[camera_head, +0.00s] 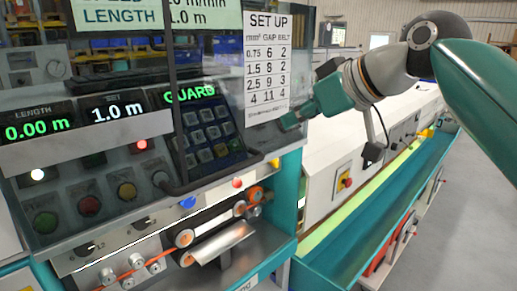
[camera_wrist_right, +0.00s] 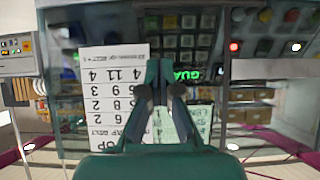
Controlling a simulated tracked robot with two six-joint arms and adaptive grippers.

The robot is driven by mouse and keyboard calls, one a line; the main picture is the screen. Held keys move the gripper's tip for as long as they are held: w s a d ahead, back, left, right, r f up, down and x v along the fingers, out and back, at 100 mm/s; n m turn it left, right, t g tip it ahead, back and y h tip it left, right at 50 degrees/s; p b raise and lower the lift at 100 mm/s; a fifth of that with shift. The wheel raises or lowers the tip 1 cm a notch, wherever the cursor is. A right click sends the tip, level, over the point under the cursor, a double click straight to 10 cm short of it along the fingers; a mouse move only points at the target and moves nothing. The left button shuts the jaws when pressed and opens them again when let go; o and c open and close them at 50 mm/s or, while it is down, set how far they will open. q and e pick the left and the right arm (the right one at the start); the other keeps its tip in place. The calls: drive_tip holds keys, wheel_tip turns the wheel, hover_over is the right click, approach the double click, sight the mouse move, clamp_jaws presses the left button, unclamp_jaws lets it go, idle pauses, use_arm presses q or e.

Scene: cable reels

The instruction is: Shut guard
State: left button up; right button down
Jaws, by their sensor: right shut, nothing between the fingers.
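The guard (camera_head: 222,60) is a clear, tinted pane with a dark bar frame, in front of the control panel in the head view. A white SET UP table (camera_head: 267,60) is on it at the right; that table shows upside down in the wrist view (camera_wrist_right: 112,88). The guard's lower edge is above the belt rollers (camera_head: 215,222), which are uncovered. My right gripper (camera_head: 287,122) is shut and empty, at the pane's right edge just below the table. Its fingers (camera_wrist_right: 160,80) point toward the pane; contact cannot be told. My left gripper is out of view.
The control panel (camera_head: 95,190) has lit displays reading 0.00 m, 1.0 m and GUARD, plus a keypad (camera_head: 210,135) and coloured buttons. An orange cable (camera_head: 122,278) runs to the rollers. A long teal trough (camera_head: 370,215) stands at the right, with open floor beyond.

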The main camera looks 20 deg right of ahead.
sight(259, 153)
drive_tip(key=shift+s+d+f+x, duration=0.1)
drive_tip(key=shift+s+f+x, duration=0.25)
drive_tip(key=shift+x, duration=1.75)
drive_tip(key=shift+s+d+f+x, duration=0.15)
drive_tip(key=shift+f+x, duration=0.3)
drive_tip(key=shift+x, duration=1.7)
drive_tip(key=shift+s+d+f+x, duration=0.1)
drive_tip(key=shift+s+f+x, duration=0.2)
drive_tip(key=shift+x, duration=1.8)
drive_tip(key=shift+f, duration=0.15)
wheel_tip(259, 153, down, 38)
drive_tip(key=b, duration=3.2)
drive_tip(key=shift+a, duration=0.1)
